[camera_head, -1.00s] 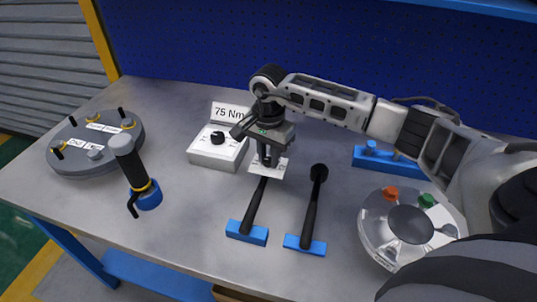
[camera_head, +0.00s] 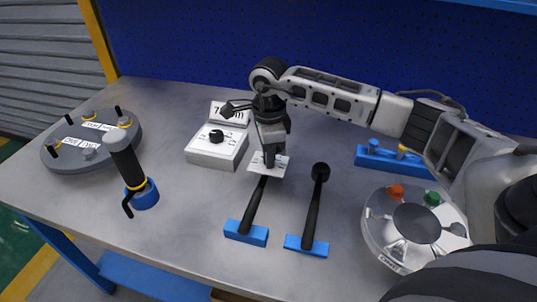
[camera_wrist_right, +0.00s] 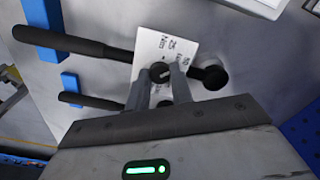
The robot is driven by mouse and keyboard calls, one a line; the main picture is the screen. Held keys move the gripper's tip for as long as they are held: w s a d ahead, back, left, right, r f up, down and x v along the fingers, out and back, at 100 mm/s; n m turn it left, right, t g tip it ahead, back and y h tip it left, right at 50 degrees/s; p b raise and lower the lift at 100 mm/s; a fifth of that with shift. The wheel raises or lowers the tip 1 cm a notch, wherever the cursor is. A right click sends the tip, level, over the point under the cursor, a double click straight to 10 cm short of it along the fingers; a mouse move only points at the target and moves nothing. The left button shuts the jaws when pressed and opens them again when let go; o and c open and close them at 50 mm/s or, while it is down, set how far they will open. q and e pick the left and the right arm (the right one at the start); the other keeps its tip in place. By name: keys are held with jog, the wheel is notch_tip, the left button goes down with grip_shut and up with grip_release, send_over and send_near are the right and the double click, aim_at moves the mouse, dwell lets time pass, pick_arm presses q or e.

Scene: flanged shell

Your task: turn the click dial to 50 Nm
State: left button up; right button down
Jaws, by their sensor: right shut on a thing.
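The click dial (camera_wrist_right: 160,72) is a small dark knob with a light mark, on a white plate (camera_wrist_right: 172,42) with printed numbers. The plate (camera_head: 257,166) lies at the head end of the left black wrench (camera_head: 254,208). My right gripper (camera_head: 269,160) points down over the plate. In the right wrist view its fingers (camera_wrist_right: 166,88) are shut on the dial. Which number the dial's mark meets is too small to tell. A sign (camera_head: 229,113) behind reads 75 Nm, partly covered by my gripper. My left gripper is not in view.
A white box (camera_head: 215,152) with a black knob stands left of my gripper. A second black wrench (camera_head: 313,205) lies to the right. A grey flanged lid (camera_head: 75,150), a black-handled tool (camera_head: 128,165) and a round metal shell (camera_head: 386,245) stand around.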

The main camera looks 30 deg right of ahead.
jog(key=shift+m, duration=1.1)
jog(key=c, duration=1.2)
grip_release()
notch_tip(320, 180, up, 16)
jog(key=b, duration=0.1)
jog(key=shift+b, duration=0.35)
